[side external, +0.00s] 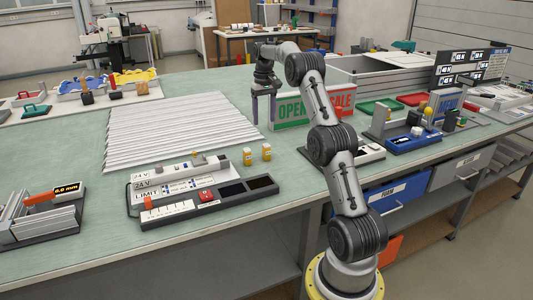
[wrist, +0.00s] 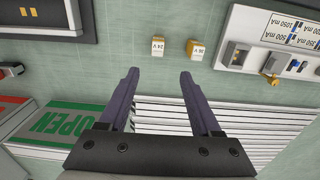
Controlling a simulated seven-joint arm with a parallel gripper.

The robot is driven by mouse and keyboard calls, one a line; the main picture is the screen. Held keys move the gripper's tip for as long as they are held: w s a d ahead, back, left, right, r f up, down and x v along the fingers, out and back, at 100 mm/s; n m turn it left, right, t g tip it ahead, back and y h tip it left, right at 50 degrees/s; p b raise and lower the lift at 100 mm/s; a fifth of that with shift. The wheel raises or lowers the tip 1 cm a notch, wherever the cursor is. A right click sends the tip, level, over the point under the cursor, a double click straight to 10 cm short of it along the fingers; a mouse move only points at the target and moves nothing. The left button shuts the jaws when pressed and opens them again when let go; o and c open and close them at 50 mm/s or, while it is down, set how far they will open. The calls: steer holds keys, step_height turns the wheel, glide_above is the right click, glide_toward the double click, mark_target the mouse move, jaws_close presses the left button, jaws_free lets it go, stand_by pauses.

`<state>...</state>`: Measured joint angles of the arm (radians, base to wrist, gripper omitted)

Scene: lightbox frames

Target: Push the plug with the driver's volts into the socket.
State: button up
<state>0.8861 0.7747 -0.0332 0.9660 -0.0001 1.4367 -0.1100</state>
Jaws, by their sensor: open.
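Two small yellow plugs with white labels stand apart on the green bench. The right plug in the side view (side external: 266,152) seems to be the one labelled 24 V in the wrist view (wrist: 158,46). The other plug (side external: 247,156) stands nearer the driver; its label in the wrist view (wrist: 195,49) is too small to read surely. The driver (side external: 190,175) is a pale unit with "24 V" at its left end; part of it shows in the wrist view (wrist: 262,42). I cannot make out the socket clearly. My gripper (side external: 263,123) is open and empty, fingers down, behind the plugs (wrist: 159,74).
A dark tray (side external: 248,197) with a red block lies in front of the driver. White slats (side external: 170,130) cover the bench behind it. An OPEN/SALE sign (side external: 312,106) stands close right of my gripper.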

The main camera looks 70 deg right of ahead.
mark_target(266, 144)
steer(key=f, duration=1.3)
steer(key=shift+s+f, duration=0.3)
steer(key=shift+f, duration=0.05)
jaws_close()
